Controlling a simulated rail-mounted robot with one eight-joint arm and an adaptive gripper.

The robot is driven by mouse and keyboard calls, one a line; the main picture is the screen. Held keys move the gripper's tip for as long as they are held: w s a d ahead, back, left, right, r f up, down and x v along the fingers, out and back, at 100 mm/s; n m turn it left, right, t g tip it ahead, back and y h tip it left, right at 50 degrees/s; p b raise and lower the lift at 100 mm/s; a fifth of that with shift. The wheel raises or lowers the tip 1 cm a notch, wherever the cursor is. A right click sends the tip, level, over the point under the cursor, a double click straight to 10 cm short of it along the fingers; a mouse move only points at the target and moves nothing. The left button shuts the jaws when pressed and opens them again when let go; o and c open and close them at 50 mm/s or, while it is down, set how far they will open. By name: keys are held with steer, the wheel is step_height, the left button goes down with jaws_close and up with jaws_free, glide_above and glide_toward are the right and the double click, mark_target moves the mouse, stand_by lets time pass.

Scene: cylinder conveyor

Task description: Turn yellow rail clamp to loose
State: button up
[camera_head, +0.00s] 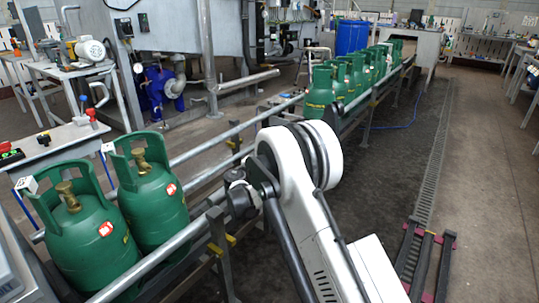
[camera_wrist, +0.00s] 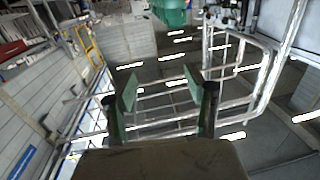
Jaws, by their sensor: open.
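Small yellow parts (camera_head: 215,248) show on a post of the near conveyor rail in the head view, left of my arm. They may be the yellow rail clamp, but they are too small to tell its shape or setting. My gripper (camera_wrist: 160,86) is open and empty in the wrist view, with a green pad on each finger. No clamp is visible between the fingers. In the head view I cannot make out the gripper's fingers. A yellow frame-like thing (camera_wrist: 90,46) shows at upper left in the wrist view, and I cannot tell what it is.
Two green gas cylinders (camera_head: 151,195) stand on the conveyor at lower left. A row of several more (camera_head: 320,95) stands farther along. The metal rail (camera_head: 160,258) runs beside my arm. A blue drum (camera_head: 351,37) stands behind. The floor (camera_head: 490,150) at right is mostly clear.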

steer(key=shift+o, duration=0.4)
steer(key=s+d+f+n+g+y+p, duration=0.1)
steer(key=d+f+n+g, duration=0.1)
steer(key=d+f+g, duration=0.3)
steer(key=d+f, duration=0.4)
steer(key=shift+s+d+f+g+y, duration=0.25)
steer(key=shift+d+f+g+y, duration=0.05)
steer(key=shift+d+f, duration=0.1)
steer(key=s+f+n+g+y+p, duration=0.2)
steer(key=s+f+n+g+y, duration=0.35)
steer(key=f+n+y, duration=0.35)
step_height(320, 180, up, 15)
steer(key=s+n+t+y+p, duration=0.1)
steer(key=s+n+t+y, duration=0.1)
steer(key=n+y, duration=0.65)
steer(key=shift+m+y, duration=0.55)
steer(key=shift+y, duration=0.4)
steer(key=b+x, duration=0.4)
steer(key=x, duration=1)
steer(key=shift+w+d, duration=0.1)
steer(key=shift+w, duration=0.1)
